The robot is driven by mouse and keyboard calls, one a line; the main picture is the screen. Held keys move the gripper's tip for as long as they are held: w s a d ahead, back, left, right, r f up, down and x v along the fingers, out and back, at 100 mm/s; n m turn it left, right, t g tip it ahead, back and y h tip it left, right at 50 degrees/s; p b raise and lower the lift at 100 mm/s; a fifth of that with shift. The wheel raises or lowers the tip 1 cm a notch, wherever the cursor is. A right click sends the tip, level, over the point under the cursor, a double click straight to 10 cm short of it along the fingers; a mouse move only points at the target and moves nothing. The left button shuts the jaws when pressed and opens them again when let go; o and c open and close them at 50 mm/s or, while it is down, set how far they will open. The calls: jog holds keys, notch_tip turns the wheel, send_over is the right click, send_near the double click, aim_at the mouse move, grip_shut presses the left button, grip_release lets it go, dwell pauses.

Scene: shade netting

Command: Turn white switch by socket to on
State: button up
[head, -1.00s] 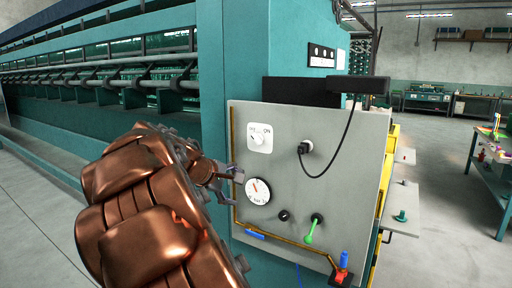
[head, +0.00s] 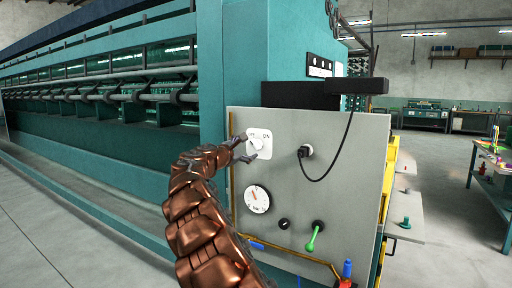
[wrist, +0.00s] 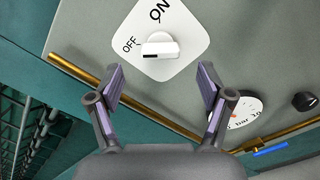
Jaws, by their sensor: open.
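The white rotary switch (head: 256,143) sits on a white plate at the upper left of the grey panel, left of the socket with its black plug (head: 305,151). In the wrist view the switch knob (wrist: 160,47) shows close up, with OFF printed at its left and ON above; its handle end lies toward the OFF side. My gripper (head: 247,147) is at the switch plate in the head view. In the wrist view my gripper (wrist: 160,78) is open, its two fingers apart below the knob with nothing between them. I cannot tell the exact distance to the knob.
The grey panel (head: 340,215) also carries a round bar gauge (head: 257,199), a black knob (head: 284,224) and a green-handled lever (head: 315,236). A brass pipe runs along its left and lower edges. A black cable hangs from the plug. A table stands at right.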

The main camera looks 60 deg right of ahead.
aim_at(255, 145)
jog(key=shift+w+d+p, duration=0.15)
jog(key=shift+d+p, duration=0.55)
jog(key=shift+d, duration=2.85)
jog(key=c, duration=1.2)
jog(key=shift+o, duration=0.2)
